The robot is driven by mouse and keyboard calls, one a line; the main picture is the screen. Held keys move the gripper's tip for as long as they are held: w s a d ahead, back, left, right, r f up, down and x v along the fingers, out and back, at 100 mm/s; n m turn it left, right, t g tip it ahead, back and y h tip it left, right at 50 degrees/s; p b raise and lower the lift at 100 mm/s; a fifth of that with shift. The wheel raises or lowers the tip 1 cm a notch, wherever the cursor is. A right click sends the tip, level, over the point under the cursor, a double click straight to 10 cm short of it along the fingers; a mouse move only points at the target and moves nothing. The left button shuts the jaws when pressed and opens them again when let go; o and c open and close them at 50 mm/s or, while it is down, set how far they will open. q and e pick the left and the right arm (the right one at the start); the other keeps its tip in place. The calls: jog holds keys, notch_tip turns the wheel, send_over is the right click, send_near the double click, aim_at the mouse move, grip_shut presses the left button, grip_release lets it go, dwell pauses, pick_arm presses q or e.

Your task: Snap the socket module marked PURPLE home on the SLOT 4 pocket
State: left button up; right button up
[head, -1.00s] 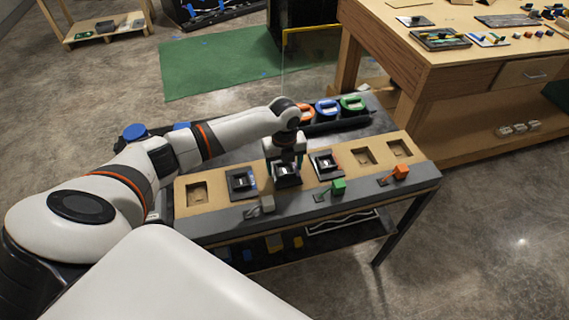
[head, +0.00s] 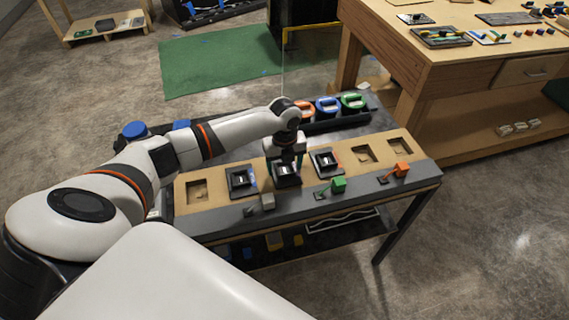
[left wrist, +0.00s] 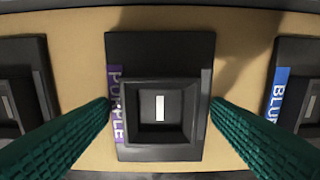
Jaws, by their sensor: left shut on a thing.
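The PURPLE socket module (left wrist: 160,60) is a dark plate with a raised square socket and a purple label along its left edge in the left wrist view. My left gripper (left wrist: 162,106) is shut on it, its green ribbed fingers on either side of the raised socket. In the head view the module (head: 287,179) sits low at the tan console (head: 215,205), between two other modules, under my left gripper (head: 286,163). The pocket beneath it is hidden, and I cannot tell whether it is fully seated. No slot markings are readable. My right gripper is out of view.
The BLUE module (head: 241,181) lies left of it and another module (head: 325,162) right. Empty pockets show at far left (head: 197,193) and right (head: 365,154), (head: 400,146). Grey (head: 266,201), green (head: 338,184) and orange (head: 402,169) levers line the front.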

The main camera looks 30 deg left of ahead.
pick_arm(q)
jog(key=o, duration=1.1)
notch_tip(320, 180, up, 12)
jog(key=shift+b, duration=0.6)
jog(key=shift+d+f, duration=0.1)
